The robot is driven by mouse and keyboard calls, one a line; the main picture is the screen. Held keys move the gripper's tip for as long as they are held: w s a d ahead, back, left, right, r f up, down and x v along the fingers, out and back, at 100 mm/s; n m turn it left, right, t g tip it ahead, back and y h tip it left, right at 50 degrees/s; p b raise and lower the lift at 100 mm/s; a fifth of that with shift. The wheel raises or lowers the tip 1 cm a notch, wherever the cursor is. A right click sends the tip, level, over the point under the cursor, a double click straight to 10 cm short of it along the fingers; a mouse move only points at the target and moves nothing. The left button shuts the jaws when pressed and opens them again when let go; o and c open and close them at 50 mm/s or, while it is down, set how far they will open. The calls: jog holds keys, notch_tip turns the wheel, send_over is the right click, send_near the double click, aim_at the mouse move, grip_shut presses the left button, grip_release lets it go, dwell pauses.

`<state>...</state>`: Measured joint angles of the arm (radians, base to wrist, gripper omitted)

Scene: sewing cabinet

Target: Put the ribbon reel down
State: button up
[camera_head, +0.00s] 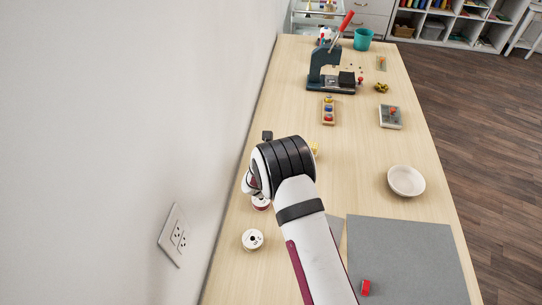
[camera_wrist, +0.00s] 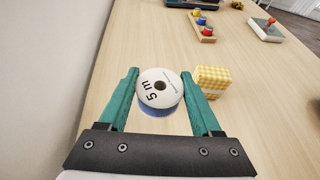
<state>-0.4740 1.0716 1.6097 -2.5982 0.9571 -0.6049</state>
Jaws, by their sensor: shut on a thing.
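The ribbon reel (camera_wrist: 170,97), with a white face marked "5 m" and blue ribbon below it, is between the two green fingers of my gripper (camera_wrist: 159,75) in the wrist view. My gripper is shut on it, one finger at each side. The pale wooden table (camera_wrist: 130,45) lies beneath; I cannot tell whether the reel touches it. In the head view my arm hides the fingers and the held reel.
A yellow checked block (camera_wrist: 213,80) stands close by my right finger. Two other reels (camera_head: 252,239) (camera_head: 262,204) stand near the wall. A white bowl (camera_head: 406,181) and grey mat (camera_head: 405,260) are at the right. Beyond is a wooden tray with coloured pieces (camera_head: 328,110).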

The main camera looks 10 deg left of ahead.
jog(key=shift+w+a+f, duration=0.15)
jog(key=shift+a+f, duration=0.3)
jog(key=shift+a, duration=0.2)
jog(key=shift+w+a+f, duration=0.1)
jog(key=shift+a+f, duration=0.35)
jog(key=shift+a, duration=0.15)
jog(key=shift+f, duration=1.9)
jog(key=o, duration=1.3)
jog(key=shift+f, duration=0.15)
